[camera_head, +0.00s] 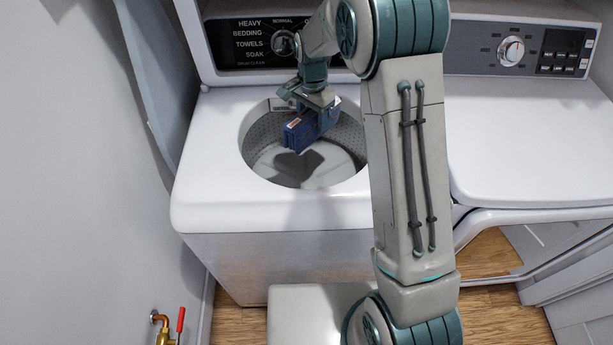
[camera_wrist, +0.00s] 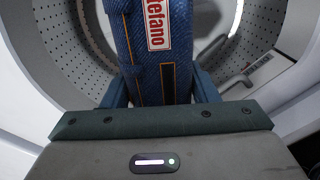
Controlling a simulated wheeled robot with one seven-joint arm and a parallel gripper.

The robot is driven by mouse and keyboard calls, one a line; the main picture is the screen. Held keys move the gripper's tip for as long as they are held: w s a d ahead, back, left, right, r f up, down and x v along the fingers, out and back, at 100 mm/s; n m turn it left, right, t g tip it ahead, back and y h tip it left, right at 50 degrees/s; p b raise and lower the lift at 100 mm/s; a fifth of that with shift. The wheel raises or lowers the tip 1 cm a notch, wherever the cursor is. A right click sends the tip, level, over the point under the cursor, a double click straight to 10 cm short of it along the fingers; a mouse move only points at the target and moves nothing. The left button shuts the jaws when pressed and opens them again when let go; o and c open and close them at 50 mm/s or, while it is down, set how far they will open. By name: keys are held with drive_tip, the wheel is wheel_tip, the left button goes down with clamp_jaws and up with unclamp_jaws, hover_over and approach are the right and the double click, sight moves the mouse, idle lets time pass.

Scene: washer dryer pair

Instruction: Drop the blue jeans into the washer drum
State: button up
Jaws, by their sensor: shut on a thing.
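The blue jeans (camera_head: 303,132) are a folded dark blue bundle with a red and white label. They hang from my gripper (camera_head: 319,106) over the open mouth of the washer drum (camera_head: 262,134). In the wrist view the jeans (camera_wrist: 160,75) stand between the two fingers of my gripper (camera_wrist: 165,90), which is shut on them. The perforated drum wall (camera_wrist: 75,50) shows around them. A dark shadow lies on the pale drum floor below the jeans. My arm hides part of the drum's right rim in the head view.
A control panel (camera_head: 265,43) rises behind the opening. A dryer (camera_head: 530,130) stands at the right with its front door open. A valve with a red handle (camera_head: 180,320) is at lower left.

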drive_tip(key=shift+f+b, duration=0.55)
drive_tip(key=shift+f, duration=0.7)
drive_tip(key=o, duration=1.5)
wheel_tip(320, 180, up, 13)
drive_tip(key=shift+f+b, duration=0.1)
drive_tip(key=shift+b, duration=0.45)
drive_tip(key=shift+r, duration=0.55)
